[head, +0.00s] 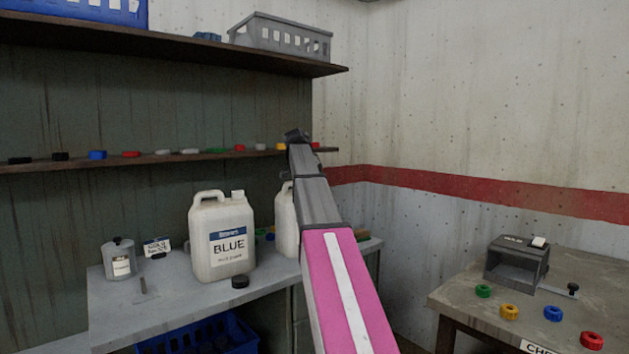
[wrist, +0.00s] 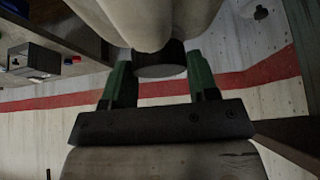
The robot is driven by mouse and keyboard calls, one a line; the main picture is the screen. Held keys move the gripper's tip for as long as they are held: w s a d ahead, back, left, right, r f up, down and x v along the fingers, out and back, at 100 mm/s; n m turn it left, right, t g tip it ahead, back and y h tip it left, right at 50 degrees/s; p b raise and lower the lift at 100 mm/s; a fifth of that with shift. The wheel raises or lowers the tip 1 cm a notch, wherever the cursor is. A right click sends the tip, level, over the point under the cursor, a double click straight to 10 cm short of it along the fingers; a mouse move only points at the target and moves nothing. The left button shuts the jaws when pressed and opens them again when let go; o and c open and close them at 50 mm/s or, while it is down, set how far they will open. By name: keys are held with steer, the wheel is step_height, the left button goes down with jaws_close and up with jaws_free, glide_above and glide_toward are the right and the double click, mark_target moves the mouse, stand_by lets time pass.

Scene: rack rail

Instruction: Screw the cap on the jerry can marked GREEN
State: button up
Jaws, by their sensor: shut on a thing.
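In the head view, a white jerry can marked BLUE (head: 222,238) stands upright on the left bench. A second white jerry can (head: 285,222) stands to its right, mostly behind my arm, its label hidden. I read no GREEN mark. My gripper (wrist: 160,80) is hidden in the head view behind my arm. In the wrist view its green-sided fingers are shut on a dark round cap (wrist: 160,62). A pale rounded can body (wrist: 150,18) fills the top, right up against the cap in the picture. I cannot tell whether the cap is seated on it.
A loose black cap (head: 239,281) lies before the BLUE can, and a grey canister (head: 119,258) stands left. Several coloured caps line the narrow rail (head: 60,163). Blue crate (head: 205,338) sits below.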

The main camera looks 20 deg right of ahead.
steer(key=m+g, duration=0.1)
steer(key=m, duration=0.1)
steer(key=m+g, duration=0.1)
steer(key=m, duration=0.2)
steer(key=shift+w+g, duration=0.2)
steer(key=shift+g, duration=0.2)
steer(key=shift+s+m+g, duration=0.15)
steer(key=shift+m+g, duration=0.35)
steer(key=shift+m, duration=0.7)
steer(key=o, duration=1)
